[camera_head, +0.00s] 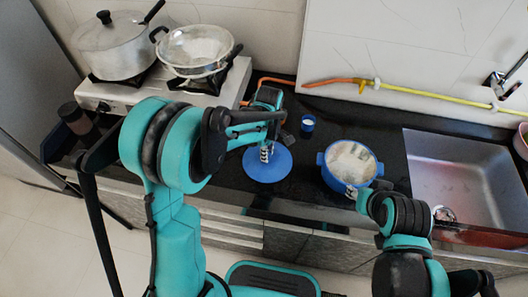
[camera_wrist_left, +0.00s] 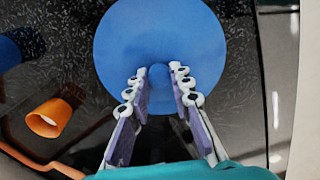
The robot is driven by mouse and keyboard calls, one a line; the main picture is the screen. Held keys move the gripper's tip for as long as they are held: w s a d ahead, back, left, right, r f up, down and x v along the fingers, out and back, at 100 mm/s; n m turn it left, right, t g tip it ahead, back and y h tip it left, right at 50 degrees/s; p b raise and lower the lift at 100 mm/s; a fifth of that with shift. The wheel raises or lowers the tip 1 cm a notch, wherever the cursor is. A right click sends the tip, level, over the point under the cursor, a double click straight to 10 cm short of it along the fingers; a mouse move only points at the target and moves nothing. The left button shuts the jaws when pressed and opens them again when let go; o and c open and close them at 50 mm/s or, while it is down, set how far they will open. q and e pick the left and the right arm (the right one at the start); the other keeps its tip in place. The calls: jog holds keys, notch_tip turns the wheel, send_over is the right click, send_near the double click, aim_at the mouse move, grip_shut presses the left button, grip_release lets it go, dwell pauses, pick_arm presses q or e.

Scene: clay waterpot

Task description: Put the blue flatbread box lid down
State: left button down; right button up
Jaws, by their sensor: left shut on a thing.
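The blue round lid (camera_head: 281,168) is on or just above the black counter, left of the blue flatbread box (camera_head: 327,178); I cannot tell whether it touches. My left gripper (camera_head: 266,153) is over it. In the left wrist view the lid (camera_wrist_left: 160,30) lies flat-side on, and my left gripper (camera_wrist_left: 160,72) is shut on its central knob (camera_wrist_left: 159,74). The box is uncovered, with pale contents showing. My right gripper (camera_head: 362,192) is at the box's front right edge; its fingers are too small to read.
A stove with a pot (camera_head: 115,50) and a pan (camera_head: 194,50) is at the left. A sink (camera_head: 460,180) is at the right. An orange cup-like thing (camera_wrist_left: 48,118) shows in the wrist view.

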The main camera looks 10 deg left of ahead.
pick_arm(q)
jog(key=c, duration=1.3)
grip_release()
jog(key=shift+f, duration=0.1)
jog(key=shift+c, duration=0.2)
jog(key=shift+r+p, duration=0.3)
notch_tip(320, 180, up, 11)
jog(key=p, duration=0.4)
jog(key=s+a+r+m+t, duration=0.3)
jog(key=s+m, duration=0.4)
jog(key=s, duration=0.1)
jog(key=s+a+r+m+t, duration=0.3)
jog(key=s+a+m+t, duration=0.1)
jog(key=s+m, duration=0.4)
jog(key=shift+s+r, duration=0.15)
jog(key=shift+r, duration=0.15)
jog(key=shift+w+d, duration=0.2)
